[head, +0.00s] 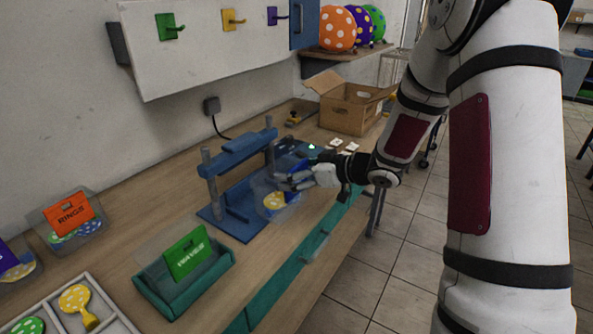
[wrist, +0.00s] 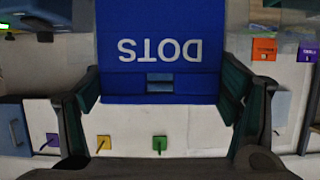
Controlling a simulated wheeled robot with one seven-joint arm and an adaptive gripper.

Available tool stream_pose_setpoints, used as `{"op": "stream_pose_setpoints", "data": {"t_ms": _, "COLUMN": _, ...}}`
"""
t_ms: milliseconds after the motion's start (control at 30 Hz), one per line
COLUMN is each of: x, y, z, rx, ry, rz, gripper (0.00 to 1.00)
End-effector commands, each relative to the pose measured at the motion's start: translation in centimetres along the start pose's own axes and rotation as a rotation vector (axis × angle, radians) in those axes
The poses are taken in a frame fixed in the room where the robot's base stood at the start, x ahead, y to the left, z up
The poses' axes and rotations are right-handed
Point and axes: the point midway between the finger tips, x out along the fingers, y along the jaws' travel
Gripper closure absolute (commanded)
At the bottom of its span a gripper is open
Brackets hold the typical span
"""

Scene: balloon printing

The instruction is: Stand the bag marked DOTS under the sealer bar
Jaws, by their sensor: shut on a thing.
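The DOTS bag is clear with a yellow spotted balloon (head: 274,201) in it; its blue header card (wrist: 160,45) reads DOTS, upside down in the wrist view. My gripper (head: 289,181) is shut on the bag; its two fingers flank the card in the wrist view (wrist: 162,92). The blue sealer stands on the bench, with its sealer bar (head: 238,149) raised on two posts above a blue base (head: 236,224). In the head view the bag is at the right front of the sealer, overlapping its base. My fingers hide part of the bag, and I cannot tell whether it touches the base.
A green WAVES bag (head: 188,254) stands in a teal tray (head: 160,290) in front. A RINGS bag (head: 70,215) stands at left, near a balloon tray (head: 100,301). An open cardboard box (head: 350,108) and small white cards (head: 343,144) lie farther back.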

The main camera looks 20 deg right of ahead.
Motion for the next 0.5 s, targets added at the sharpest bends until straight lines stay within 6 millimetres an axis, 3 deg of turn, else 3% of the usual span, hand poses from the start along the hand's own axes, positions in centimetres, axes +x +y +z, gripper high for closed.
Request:
{"op": "stream_pose_setpoints", "data": {"t_ms": 300, "x": 1.6, "y": 0.1, "z": 1.7, "rx": -0.002, "ry": 0.001, "rz": -0.001, "gripper": 0.41}}
{"op": "stream_pose_setpoints", "data": {"t_ms": 500, "x": 3.2, "y": 0.0, "z": 0.9, "rx": -0.003, "ry": 0.002, "rz": -0.001, "gripper": 0.41}}
